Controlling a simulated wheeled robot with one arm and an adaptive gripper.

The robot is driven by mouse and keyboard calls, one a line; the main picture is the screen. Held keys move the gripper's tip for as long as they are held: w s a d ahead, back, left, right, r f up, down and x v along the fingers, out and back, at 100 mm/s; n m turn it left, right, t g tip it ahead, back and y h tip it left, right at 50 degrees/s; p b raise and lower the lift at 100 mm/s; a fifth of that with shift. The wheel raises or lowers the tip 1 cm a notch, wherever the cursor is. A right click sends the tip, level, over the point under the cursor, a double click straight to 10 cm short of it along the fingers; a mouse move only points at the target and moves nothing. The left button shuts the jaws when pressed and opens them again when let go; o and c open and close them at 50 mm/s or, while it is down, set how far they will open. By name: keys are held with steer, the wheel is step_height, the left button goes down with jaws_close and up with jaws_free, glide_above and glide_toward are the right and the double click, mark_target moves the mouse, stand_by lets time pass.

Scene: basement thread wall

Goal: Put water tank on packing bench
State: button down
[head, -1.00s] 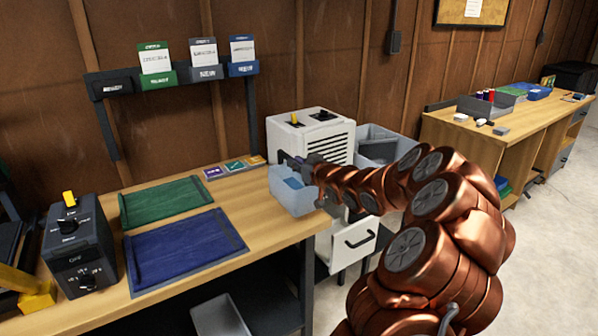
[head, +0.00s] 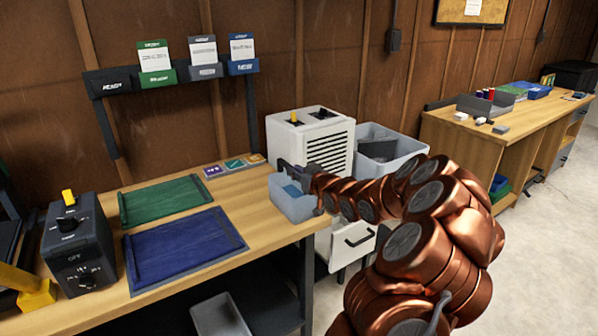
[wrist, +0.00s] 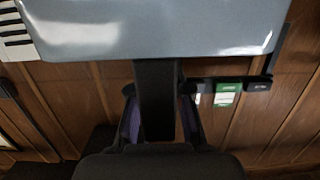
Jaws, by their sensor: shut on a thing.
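The water tank, a light blue open-topped box (head: 291,205), shows in the head view at the right end of the near wooden bench (head: 262,225), with blue inside. My gripper (head: 300,178) is shut on its upper rim at the right; the fingertips are small and partly hidden there. I cannot tell whether the tank's underside touches the bench top. In the wrist view the tank's smooth grey-blue wall (wrist: 150,30) fills the top, beyond my gripper (wrist: 160,100). Which bench is the packing bench is not marked.
A green mat (head: 165,201) and a blue mat (head: 185,248) lie on the near bench, beside a dark control box (head: 78,250). A white vented machine (head: 310,142) and a grey bin (head: 390,150) stand behind the tank. A second bench (head: 480,140) stands right.

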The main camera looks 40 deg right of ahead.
steer(key=c, duration=1.1)
jaws_free()
steer(key=shift+r, duration=0.1)
steer(key=shift+r, duration=0.2)
steer(key=s+a+r, duration=0.1)
steer(key=s, duration=1.1)
steer(key=shift+r, duration=0.3)
steer(key=shift+w+a, duration=0.1)
